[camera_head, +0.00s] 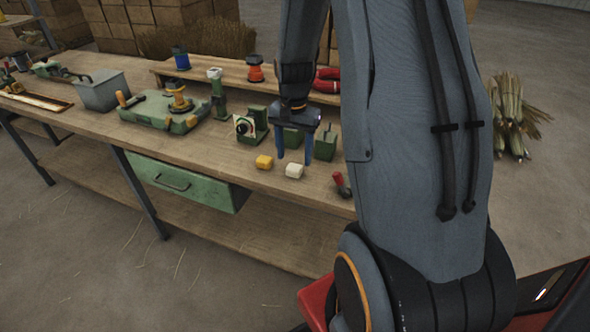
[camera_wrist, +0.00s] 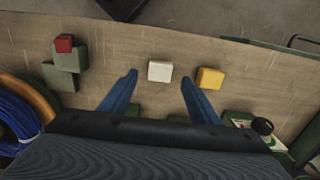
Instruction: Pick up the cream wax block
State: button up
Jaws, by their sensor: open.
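The cream wax block (camera_head: 294,170) is a small pale block lying near the front edge of the workbench, just right of a yellow block (camera_head: 264,162). In the wrist view the cream wax block (camera_wrist: 160,71) lies between the lines of my two blue fingers and beyond their tips, with the yellow block (camera_wrist: 210,78) to its right. My gripper (camera_head: 294,154) is open and empty, pointing down above the bench behind the cream block. It also shows in the wrist view (camera_wrist: 158,76). Nothing hides the cream block.
A green vise-like device (camera_head: 251,125) stands left of my gripper, and a green block (camera_head: 325,143) stands to its right. A red-handled tool (camera_head: 342,185) lies near the front edge. The workbench (camera_head: 225,165) is bare left of the yellow block. A green drawer (camera_head: 185,182) hangs below.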

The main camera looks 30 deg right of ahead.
aim_at(294, 167)
jog(key=shift+f+p, duration=0.5)
jog(key=shift+f, duration=1.5)
jog(key=c, duration=1.1)
jog(key=shift+c, duration=0.2)
